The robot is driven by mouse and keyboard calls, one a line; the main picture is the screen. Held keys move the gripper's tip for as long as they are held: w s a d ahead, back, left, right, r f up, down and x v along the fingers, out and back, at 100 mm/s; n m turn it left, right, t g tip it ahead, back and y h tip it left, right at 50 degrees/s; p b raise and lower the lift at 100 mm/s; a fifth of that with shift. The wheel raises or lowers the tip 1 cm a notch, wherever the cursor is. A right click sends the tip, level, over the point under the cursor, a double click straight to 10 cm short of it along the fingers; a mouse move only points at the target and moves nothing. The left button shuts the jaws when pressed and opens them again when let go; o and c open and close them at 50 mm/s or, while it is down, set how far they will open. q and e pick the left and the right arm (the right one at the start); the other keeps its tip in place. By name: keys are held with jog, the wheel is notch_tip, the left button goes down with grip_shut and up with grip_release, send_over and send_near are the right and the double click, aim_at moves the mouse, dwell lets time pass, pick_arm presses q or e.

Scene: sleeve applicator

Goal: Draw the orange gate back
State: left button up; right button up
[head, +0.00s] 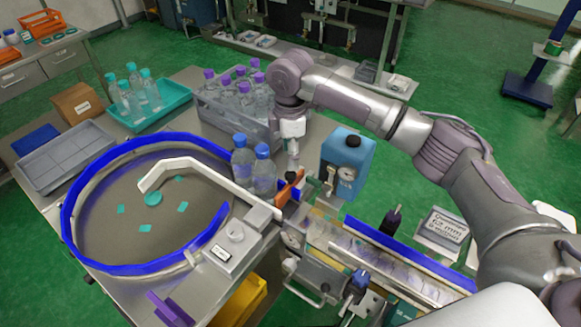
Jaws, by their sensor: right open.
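The orange gate (288,190) is a small upright plate at the right end of the turntable outlet, beside the start of the conveyor rail. My right gripper (293,172) reaches in from the right and points down just above and behind the gate. It is open, and its fingers are small in the picture. I cannot tell whether a finger touches the gate. Two clear bottles with blue caps (264,172) stand just left of the gate. My left gripper is not in view.
A round turntable (100,230) with a blue rim holds several teal pieces. A white curved guide (200,170) crosses it. A blue canister (346,160) stands close right of my gripper. A grey crate of purple-capped bottles (235,105) is behind.

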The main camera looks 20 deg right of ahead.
aim_at(290, 174)
jog(key=f, duration=0.4)
jog(key=shift+w+d+p, duration=0.1)
jog(key=shift+w+p, duration=0.15)
jog(key=shift+p, duration=0.05)
notch_tip(290, 174, down, 2)
jog(key=shift+f, duration=0.65)
jog(key=c, duration=0.7)
grip_shut()
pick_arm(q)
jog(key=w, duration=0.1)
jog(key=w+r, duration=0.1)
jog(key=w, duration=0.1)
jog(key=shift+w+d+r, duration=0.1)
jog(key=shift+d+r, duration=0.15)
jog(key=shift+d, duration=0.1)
